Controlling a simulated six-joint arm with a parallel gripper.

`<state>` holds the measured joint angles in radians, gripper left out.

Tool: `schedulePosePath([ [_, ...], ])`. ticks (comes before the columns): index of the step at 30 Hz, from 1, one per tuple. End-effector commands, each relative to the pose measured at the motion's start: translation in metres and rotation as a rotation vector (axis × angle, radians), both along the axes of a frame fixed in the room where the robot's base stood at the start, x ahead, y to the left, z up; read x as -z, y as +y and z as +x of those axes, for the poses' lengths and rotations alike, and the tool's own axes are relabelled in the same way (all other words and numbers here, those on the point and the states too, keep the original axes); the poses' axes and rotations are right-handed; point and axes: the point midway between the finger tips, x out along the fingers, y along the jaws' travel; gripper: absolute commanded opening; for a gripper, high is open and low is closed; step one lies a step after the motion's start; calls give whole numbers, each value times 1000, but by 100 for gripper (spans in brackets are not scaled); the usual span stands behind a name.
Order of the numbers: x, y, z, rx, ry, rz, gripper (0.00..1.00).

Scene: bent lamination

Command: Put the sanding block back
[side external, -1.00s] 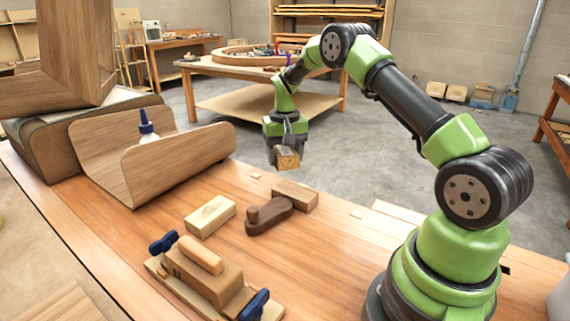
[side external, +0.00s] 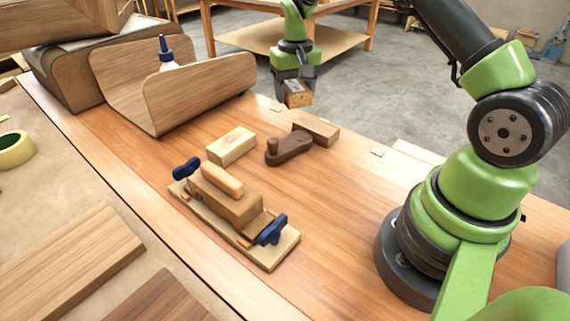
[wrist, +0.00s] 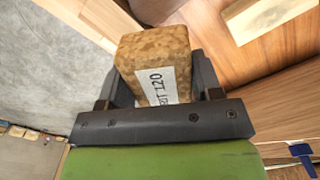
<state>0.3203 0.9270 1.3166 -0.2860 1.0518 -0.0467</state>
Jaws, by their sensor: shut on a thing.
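The sanding block is a cork-brown block (side external: 297,96) with a white printed label that reads "120" in the wrist view (wrist: 160,65). My gripper (side external: 296,88) is shut on it, with one dark finger on each side in the wrist view (wrist: 155,85). In the side view the block hangs at the far edge of the wooden workbench (side external: 340,200), beyond a plain wood block (side external: 318,128) and a dark brown hand plane (side external: 290,148). It looks clear of both. I cannot tell its exact height.
A pale wood block (side external: 231,146) lies left of the plane. The bench's middle right is clear.

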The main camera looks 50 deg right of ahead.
Motion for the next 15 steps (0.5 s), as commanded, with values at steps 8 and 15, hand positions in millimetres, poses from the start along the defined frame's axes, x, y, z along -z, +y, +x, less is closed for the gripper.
schedulePosePath([
  [8, 6, 117, -38, -355, 1, 1, 37],
  [15, 8, 163, -75, -528, -3, 2, 37],
])
